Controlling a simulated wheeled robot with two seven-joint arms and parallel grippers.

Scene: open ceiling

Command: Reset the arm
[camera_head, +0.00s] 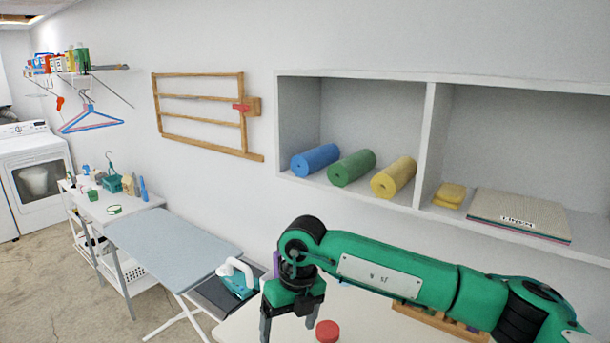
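My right arm, green with black joints, reaches in from the right edge. Its gripper (290,322) points down over the left part of the white table (240,328). The two dark fingers stand apart with nothing visible between them, so it is open. A red round object (327,331) sits on the table just right of the gripper. My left gripper is not in view.
A teal iron (237,278) and an ironing board (172,245) stand to the left. A wooden rack (440,322) lies behind my arm, partly hidden. A wall shelf (430,145) with colored rolls and a folded mat (520,214) hangs above it.

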